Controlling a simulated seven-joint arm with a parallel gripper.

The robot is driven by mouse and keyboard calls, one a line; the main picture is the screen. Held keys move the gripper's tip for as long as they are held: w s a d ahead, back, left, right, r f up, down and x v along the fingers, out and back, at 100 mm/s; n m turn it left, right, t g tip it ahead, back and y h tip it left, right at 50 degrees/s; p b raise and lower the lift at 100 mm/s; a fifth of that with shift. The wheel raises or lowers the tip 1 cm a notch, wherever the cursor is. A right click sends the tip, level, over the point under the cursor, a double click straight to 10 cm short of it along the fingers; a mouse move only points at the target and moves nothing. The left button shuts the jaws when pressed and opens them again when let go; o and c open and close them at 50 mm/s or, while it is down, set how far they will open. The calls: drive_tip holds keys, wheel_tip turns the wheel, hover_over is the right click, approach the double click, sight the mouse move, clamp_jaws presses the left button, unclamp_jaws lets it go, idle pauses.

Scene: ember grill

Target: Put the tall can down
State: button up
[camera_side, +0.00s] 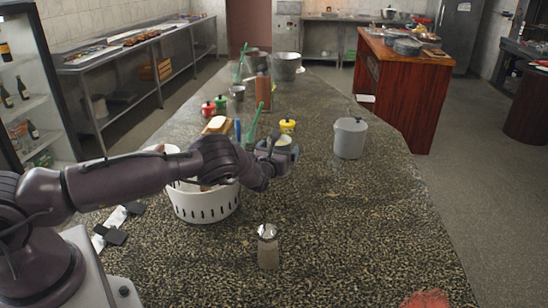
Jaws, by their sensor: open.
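My gripper (279,152) is above the middle of the speckled counter (330,230), with its jaws open. A pale round object (284,141) shows right at the jaws, partly hidden by them. I cannot tell whether it is a tall can, nor whether it touches the fingers or stands behind them. A tall brown upright object (263,92) stands farther back on the counter. No other thing is clearly a tall can.
A white slotted basket (205,206) stands under my arm. A clear shaker with a metal top (268,248) stands in front. A grey lidded pot (350,138) is to the right. The right front counter is mostly clear.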

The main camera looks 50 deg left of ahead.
drive_tip(key=v, duration=0.6)
drive_tip(key=shift+s+d, duration=0.2)
drive_tip(key=shift+a, duration=0.1)
